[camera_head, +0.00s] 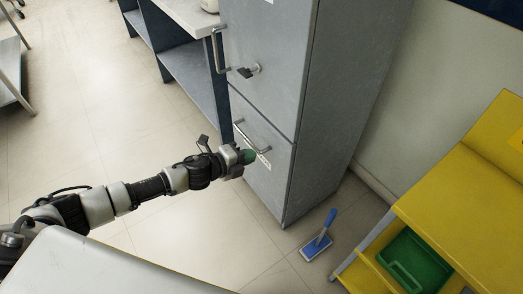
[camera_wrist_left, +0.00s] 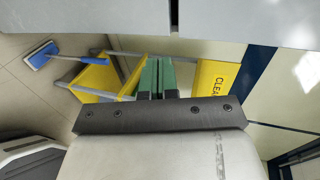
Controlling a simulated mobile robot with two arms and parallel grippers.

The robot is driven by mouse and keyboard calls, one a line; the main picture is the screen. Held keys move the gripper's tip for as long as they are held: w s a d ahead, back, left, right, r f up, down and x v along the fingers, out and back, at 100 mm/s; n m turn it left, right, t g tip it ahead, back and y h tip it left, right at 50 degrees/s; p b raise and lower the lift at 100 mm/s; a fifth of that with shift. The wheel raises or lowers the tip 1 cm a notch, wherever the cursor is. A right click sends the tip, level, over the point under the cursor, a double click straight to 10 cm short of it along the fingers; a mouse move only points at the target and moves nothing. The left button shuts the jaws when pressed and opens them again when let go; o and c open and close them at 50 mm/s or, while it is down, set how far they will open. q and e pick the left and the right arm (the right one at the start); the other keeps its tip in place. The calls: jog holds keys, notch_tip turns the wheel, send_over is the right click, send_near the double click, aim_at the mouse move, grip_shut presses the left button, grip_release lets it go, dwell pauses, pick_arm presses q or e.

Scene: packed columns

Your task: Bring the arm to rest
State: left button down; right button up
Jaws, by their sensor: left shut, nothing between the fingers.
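My left arm (camera_head: 130,193) reaches in from the left in the head view. My left gripper (camera_head: 247,156) has green fingertips and is close in front of the lower door of a grey cabinet (camera_head: 340,100), near its lower handle (camera_head: 247,140). I cannot tell whether it touches the cabinet. In the left wrist view the green fingers (camera_wrist_left: 157,76) lie side by side, shut, with nothing between them. My right gripper is not in view.
A blue brush (camera_head: 318,240) lies on the floor right of the cabinet. A yellow cart (camera_head: 470,205) with a green tray (camera_head: 415,262) stands at the right. A shelf unit (camera_head: 190,60) adjoins the cabinet's left. Tiled floor (camera_head: 90,120) at left is clear.

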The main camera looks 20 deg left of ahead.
pick_arm(q)
jog(key=s+a+f+n+g+y+p, duration=0.2)
jog(key=s+a+f+n+y, duration=0.2)
jog(key=s+f+n, duration=0.5)
jog(key=s+a+f+n+g+y+p, duration=0.15)
jog(key=s+a+f+n+y, duration=0.3)
jog(key=f, duration=0.85)
jog(key=s+d+f+n+g, duration=0.1)
jog(key=s+f+n+g, duration=0.1)
jog(key=s, duration=0.9)
jog(key=s+d+f+n+g+p, duration=0.1)
jog(key=s+f+n, duration=0.3)
jog(key=s, duration=0.7)
jog(key=s+d+f+n+g+p, duration=0.1)
jog(key=s+f+n+g, duration=0.2)
jog(key=s+f, duration=0.3)
jog(key=s+g, duration=0.1)
jog(key=s, duration=0.4)
jog(key=shift+s+d+n, duration=0.2)
jog(key=shift+d+n, duration=0.15)
jog(key=shift+y, duration=0.25)
